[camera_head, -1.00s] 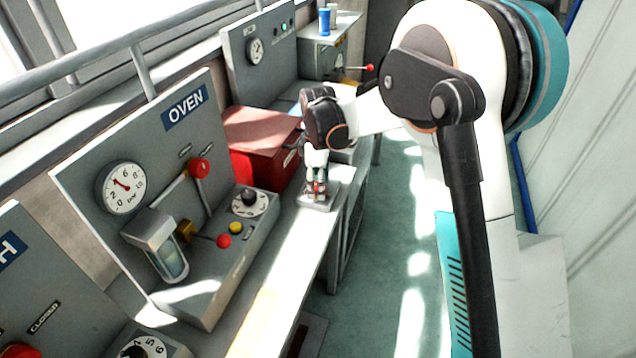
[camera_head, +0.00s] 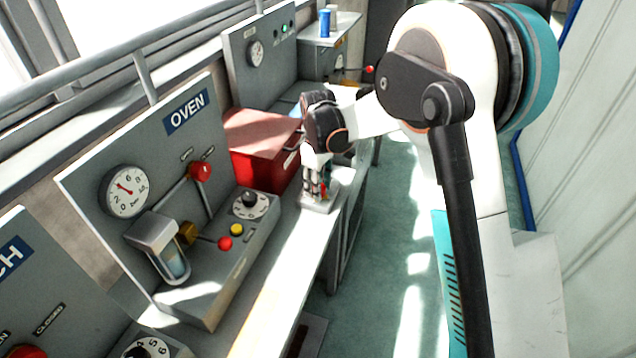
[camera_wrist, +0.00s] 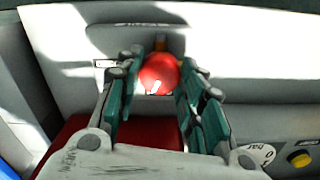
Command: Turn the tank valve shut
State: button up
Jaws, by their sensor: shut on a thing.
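The tank valve's round red knob (camera_wrist: 157,76) shows in the wrist view, with a small white mark on its near side and an orange-brown piece behind it. My gripper (camera_head: 318,192) is low over a small grey base plate (camera_head: 316,207) at the bench's edge. In the wrist view my gripper (camera_wrist: 160,70) has its green-padded fingers on both sides of the red knob and is shut on it. In the head view the fingers hide most of the valve.
A red box (camera_head: 262,150) stands just left of my gripper. The oven panel (camera_head: 150,150), with its gauge, red-knobbed levers and dial, is nearer on the bench. A blue cup (camera_head: 324,23) stands farther back. The floor (camera_head: 400,230) right of the bench is clear.

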jog(key=m+p, duration=0.1)
jog(key=m, duration=0.5)
jog(key=shift+m, duration=0.3)
jog(key=m, duration=0.6)
jog(key=shift+m+p, duration=0.3)
jog(key=shift+p, duration=0.1)
jog(key=o, duration=1.1)
jog(key=shift+c, duration=0.2)
jog(key=shift+r, duration=0.1)
notch_tip(320, 180, up, 12)
